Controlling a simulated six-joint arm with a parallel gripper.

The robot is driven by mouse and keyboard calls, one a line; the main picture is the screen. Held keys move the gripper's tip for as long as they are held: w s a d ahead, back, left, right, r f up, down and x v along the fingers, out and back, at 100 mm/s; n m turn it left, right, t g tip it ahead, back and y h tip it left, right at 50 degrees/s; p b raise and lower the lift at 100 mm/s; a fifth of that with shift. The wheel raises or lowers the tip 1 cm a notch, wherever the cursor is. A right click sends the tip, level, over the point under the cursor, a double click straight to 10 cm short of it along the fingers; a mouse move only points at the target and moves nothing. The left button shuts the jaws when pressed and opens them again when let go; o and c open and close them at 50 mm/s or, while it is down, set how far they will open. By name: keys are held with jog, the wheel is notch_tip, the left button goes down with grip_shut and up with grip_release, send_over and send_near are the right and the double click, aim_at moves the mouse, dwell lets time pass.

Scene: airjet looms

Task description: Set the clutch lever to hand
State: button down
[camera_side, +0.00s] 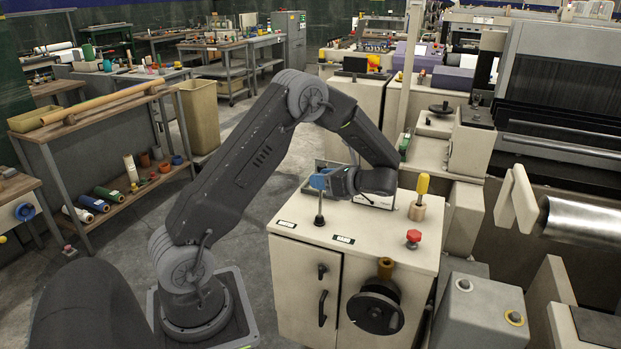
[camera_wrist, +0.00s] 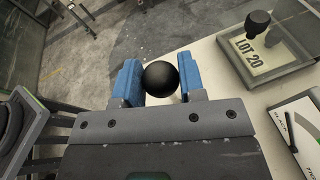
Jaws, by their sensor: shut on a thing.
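The clutch lever (camera_side: 319,207) is a thin dark rod rising from the left part of the top of a cream cabinet (camera_side: 360,228). It looks about upright in the side view. Its round black knob (camera_wrist: 161,78) shows in the wrist view between two blue finger pads. My gripper (camera_side: 322,179) is shut on the knob at the rod's top; the fingers hide the knob in the side view. Two small label plates lie on the cabinet top, one left of the lever (camera_side: 286,223) and one right of it (camera_side: 343,239); their writing is too small to read.
A yellow-handled tool (camera_side: 421,188) and a red knob (camera_side: 413,237) stand on the cabinet's right side. A black handwheel (camera_side: 374,308) is on its front. The floor left of the cabinet is open.

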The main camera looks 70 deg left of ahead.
jog(key=w+d+f, duration=0.2)
jog(key=w+d, duration=0.2)
jog(key=shift+w, duration=0.2)
jog(key=shift+d, duration=0.1)
dwell(0.5)
jog(key=c, duration=0.7)
grip_release()
jog(key=shift+c, duration=0.2)
jog(key=v, duration=1.3)
jog(key=shift+d+r, duration=0.25)
jog(key=shift+d, duration=0.15)
